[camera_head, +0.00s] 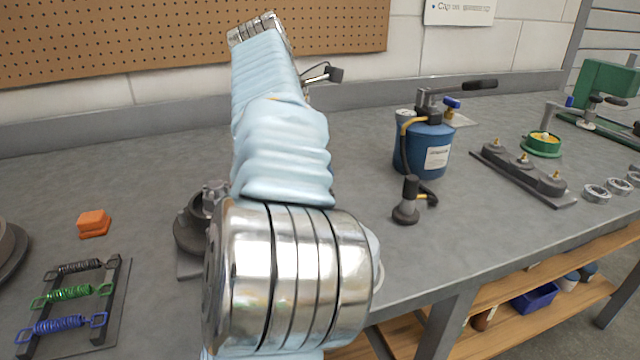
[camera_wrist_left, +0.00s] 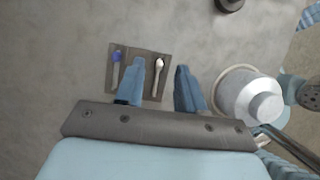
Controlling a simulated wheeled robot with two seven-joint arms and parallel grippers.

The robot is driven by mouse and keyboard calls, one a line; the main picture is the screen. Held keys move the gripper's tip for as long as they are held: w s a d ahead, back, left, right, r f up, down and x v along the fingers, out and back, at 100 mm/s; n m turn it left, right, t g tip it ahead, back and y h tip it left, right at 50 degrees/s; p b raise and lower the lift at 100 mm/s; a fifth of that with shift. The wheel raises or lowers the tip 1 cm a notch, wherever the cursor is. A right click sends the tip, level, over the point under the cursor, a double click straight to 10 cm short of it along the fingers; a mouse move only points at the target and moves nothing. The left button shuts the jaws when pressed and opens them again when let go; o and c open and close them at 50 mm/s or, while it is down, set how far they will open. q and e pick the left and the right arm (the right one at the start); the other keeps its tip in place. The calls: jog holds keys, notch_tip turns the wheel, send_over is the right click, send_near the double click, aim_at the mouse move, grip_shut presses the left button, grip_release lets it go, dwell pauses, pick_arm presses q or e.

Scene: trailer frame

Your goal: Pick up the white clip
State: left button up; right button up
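The white clip (camera_wrist_left: 158,68) lies on a small dark brown mat (camera_wrist_left: 149,92) in the left wrist view. A blue-headed clip (camera_wrist_left: 116,62) lies on the same mat to its left. My left gripper (camera_wrist_left: 160,66) is open, with one blue finger on each side of the white clip in the picture. The left finger covers part of the mat between the two clips. I cannot tell the fingers' height above the mat, and no contact with the clip shows. The clips are not visible in the head view, where a sleeved arm of mine fills the middle. My right gripper is not in view.
A silver round canister (camera_wrist_left: 262,100) stands close to the right finger. In the head view, a blue tank (camera_head: 424,150), a spring rack (camera_head: 110,310), an orange block (camera_head: 93,223) and a dark fixture (camera_head: 190,226) stand on the grey bench (camera_head: 140,170).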

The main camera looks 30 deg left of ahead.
pick_arm(q)
jog(key=shift+x, duration=1.25)
grip_shut()
jog(key=shift+r, duration=0.15)
